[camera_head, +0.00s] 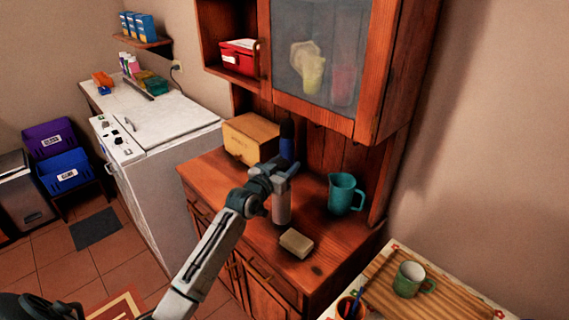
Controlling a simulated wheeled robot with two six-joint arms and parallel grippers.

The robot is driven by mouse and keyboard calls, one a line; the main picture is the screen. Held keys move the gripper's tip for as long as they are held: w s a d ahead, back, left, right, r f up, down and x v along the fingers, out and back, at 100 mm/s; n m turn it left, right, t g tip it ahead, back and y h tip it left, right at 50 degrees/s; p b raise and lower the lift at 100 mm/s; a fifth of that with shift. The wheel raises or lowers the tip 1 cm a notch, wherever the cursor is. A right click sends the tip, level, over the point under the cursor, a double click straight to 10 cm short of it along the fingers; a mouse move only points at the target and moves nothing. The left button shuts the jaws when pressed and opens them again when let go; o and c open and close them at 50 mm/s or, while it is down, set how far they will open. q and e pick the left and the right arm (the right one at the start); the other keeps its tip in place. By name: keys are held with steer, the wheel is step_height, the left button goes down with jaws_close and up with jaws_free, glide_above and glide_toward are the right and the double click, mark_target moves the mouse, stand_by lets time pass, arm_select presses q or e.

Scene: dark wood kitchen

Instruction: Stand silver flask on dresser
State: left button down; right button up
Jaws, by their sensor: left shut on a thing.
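The silver flask (282,212) is at my left gripper (282,178), over the dresser (325,245). The gripper is shut on the flask's upper part. The flask's grey body shows upright below the fingers. A blue and dark top (287,140) shows just above the gripper; I cannot tell if it belongs to the flask or to a thing behind. The flask's base appears at or very near the dresser top; I cannot tell if it touches. My right gripper is not in view.
On the dresser, a teal pitcher (344,194) stands right of the flask, a tan block (296,242) lies in front, and a wooden bread box (250,138) stands behind left. A table with a green mug (411,279) is at the lower right. The cabinet (322,60) overhangs the back.

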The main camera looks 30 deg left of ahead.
arm_select(q)
steer(key=shift+f, duration=0.2)
steer(key=shift+f, duration=0.2)
steer(key=c, duration=0.6)
jaws_free()
steer(key=shift+s, duration=0.1)
steer(key=shift+r, duration=0.1)
steer(key=shift+s, duration=0.1)
steer(key=s, duration=0.4)
steer(key=s+b, duration=0.1)
steer(key=s, duration=0.2)
steer(key=s+a, duration=0.1)
steer(key=s, duration=0.3)
steer(key=shift+s+a+r+b, duration=0.1)
steer(key=shift+s+b, duration=0.25)
